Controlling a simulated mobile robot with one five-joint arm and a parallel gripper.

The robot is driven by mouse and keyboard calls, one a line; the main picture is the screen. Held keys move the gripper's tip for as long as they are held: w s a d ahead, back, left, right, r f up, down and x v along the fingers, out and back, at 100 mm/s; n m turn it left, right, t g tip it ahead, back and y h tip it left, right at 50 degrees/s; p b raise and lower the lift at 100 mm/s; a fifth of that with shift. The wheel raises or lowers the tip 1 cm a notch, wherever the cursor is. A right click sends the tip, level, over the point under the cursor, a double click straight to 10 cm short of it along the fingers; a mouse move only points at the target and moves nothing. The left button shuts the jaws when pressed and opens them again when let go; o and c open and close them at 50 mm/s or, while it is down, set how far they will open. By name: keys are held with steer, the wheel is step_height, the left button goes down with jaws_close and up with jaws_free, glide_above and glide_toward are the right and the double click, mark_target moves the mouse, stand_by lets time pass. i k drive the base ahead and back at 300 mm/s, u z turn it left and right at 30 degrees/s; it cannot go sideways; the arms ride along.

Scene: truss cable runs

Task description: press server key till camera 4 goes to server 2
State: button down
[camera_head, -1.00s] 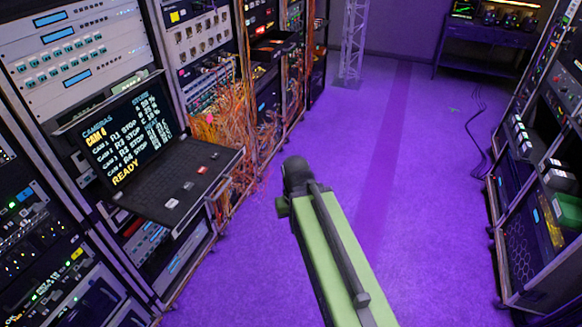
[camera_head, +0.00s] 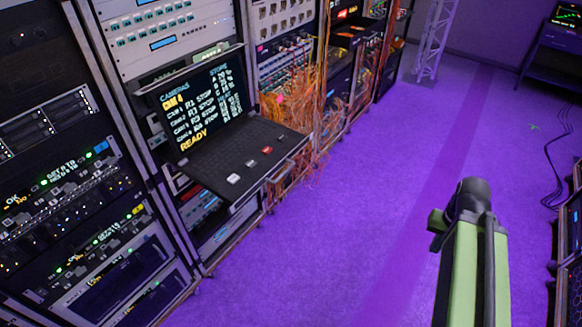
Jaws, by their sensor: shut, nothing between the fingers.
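A fold-out console has a dark screen (camera_head: 200,100), left of centre. It shows CAMERAS, a yellow CAM 4 line, several camera rows with the word STOP, and READY at the bottom. The small row text is too blurred to read surely, including any server number for camera 4. The keyboard tray (camera_head: 225,152) juts out below the screen. Its front part carries a few separate keys: pale keys, one of them at the near end (camera_head: 233,179), and a red key (camera_head: 267,150). Their labels are unreadable. My green arm stands at the lower right, well apart from the console; my gripper is not visible.
Equipment racks (camera_head: 75,130) line the left side. Loose orange cables (camera_head: 300,100) hang just beyond the console. The purple floor (camera_head: 340,220) is clear between console and arm. A truss post (camera_head: 432,45) stands farther back, and more racks edge in at the right.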

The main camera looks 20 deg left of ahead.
mark_target(251, 162)
steer(key=z, duration=0.2)
steer(key=k, duration=0.8)
steer(key=u, duration=1.15)
steer(key=i, duration=1)
steer(key=u, duration=0.05)
